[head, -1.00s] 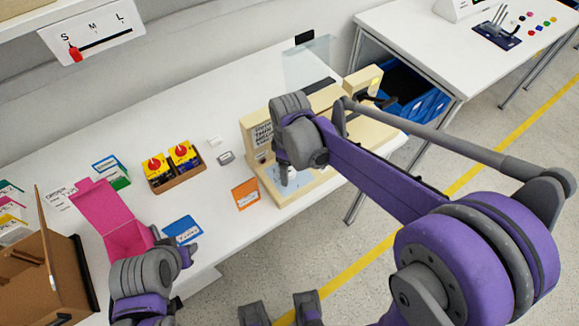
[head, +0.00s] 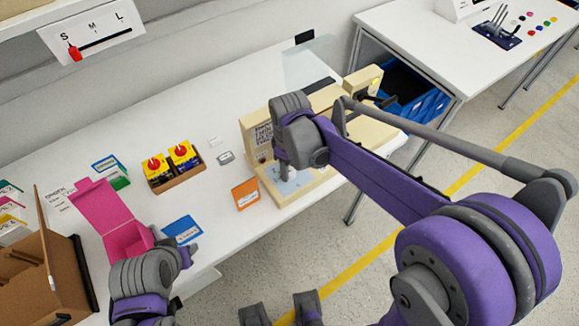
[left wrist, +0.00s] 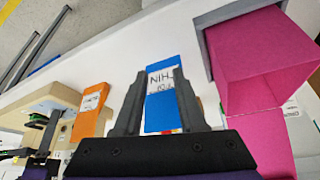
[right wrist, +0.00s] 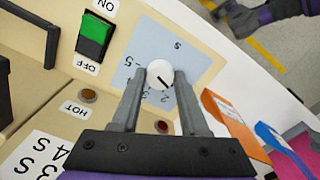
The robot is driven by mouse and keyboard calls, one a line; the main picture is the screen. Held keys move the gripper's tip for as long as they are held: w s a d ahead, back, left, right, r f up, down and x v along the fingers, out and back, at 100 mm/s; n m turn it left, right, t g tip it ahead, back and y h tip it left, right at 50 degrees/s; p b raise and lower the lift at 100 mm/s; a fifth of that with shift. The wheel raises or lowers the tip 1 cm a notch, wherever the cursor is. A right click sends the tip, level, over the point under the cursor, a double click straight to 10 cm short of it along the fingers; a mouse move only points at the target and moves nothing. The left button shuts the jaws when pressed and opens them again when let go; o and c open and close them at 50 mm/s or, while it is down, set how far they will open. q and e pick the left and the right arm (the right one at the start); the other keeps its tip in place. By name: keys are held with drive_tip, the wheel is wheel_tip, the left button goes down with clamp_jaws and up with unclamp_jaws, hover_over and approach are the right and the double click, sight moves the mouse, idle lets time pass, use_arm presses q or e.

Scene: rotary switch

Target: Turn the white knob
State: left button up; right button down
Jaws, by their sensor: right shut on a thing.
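The white knob (right wrist: 161,74) is round with a dark pointer line. It sits on a pale blue dial plate (right wrist: 190,105) with numbers, on a beige machine (head: 330,160). My right gripper (right wrist: 160,80) is shut on the knob, one finger on each side. In the head view my right gripper (head: 284,174) reaches down to the machine's front, and its fingers hide the knob. The pointer slants down to the right in the right wrist view. My left gripper (left wrist: 158,76) is open, its fingers apart in front of a blue box (left wrist: 161,85); I cannot tell whether they touch it.
The machine also has a green switch (right wrist: 94,36) marked ON and OFF. An orange box (head: 245,193) stands left of the machine. A pink open box (head: 126,238) and a brown box (head: 60,265) stand at the left. The table's front edge is close to the machine.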

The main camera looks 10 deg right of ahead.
sight(290, 171)
use_arm(q)
drive_tip(key=shift+f, duration=0.25)
use_arm(e)
drive_tip(key=m, duration=0.6)
idle(0.3)
drive_tip(key=shift+c, duration=2.1)
unclamp_jaws()
use_arm(q)
drive_tip(key=shift+r, duration=0.5)
use_arm(e)
wheel_tip(290, 171, up, 11)
use_arm(q)
drive_tip(key=shift+p, duration=0.3)
use_arm(e)
drive_tip(key=shift+f, duration=0.1)
